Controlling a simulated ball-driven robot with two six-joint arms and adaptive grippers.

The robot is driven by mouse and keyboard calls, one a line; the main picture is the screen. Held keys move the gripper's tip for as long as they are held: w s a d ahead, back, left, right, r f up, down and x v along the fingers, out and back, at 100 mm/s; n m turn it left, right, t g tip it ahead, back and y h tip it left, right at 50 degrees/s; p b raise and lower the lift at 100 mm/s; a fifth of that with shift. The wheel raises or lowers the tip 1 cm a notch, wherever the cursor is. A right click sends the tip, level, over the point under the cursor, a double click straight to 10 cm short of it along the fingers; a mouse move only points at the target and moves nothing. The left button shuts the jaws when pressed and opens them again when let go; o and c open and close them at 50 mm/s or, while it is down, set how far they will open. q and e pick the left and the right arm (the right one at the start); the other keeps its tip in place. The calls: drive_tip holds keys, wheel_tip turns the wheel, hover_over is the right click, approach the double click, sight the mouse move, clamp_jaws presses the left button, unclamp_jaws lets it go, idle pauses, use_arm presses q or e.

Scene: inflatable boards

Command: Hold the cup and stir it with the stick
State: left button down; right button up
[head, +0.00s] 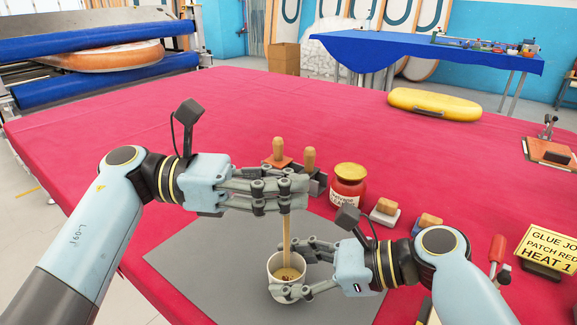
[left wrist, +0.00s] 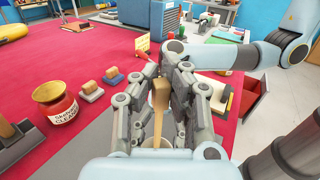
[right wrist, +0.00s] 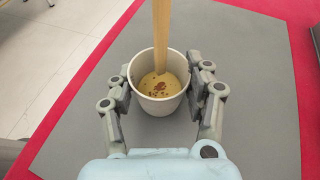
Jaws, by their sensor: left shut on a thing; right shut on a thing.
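A white cup (head: 287,268) stands on the grey mat (head: 190,262) near its front. It holds a tan liquid with dark reddish-brown specks, clear in the right wrist view (right wrist: 158,84). My right gripper (head: 294,270) is shut around the cup, one finger on each side. My left gripper (head: 286,192) is above the cup, shut on the upper part of a wooden stick (head: 287,232). The stick is nearly upright, its lower end inside the cup in the liquid. The stick's top shows between the fingers in the left wrist view (left wrist: 160,95).
A red jar with a yellow lid (head: 348,186) stands behind my right gripper. Wooden-handled tools (head: 308,160) are behind my left gripper. Small blocks (head: 385,211) and a yellow sign (head: 550,247) are to the right.

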use_arm(q)
drive_tip(key=shift+f, duration=2.5)
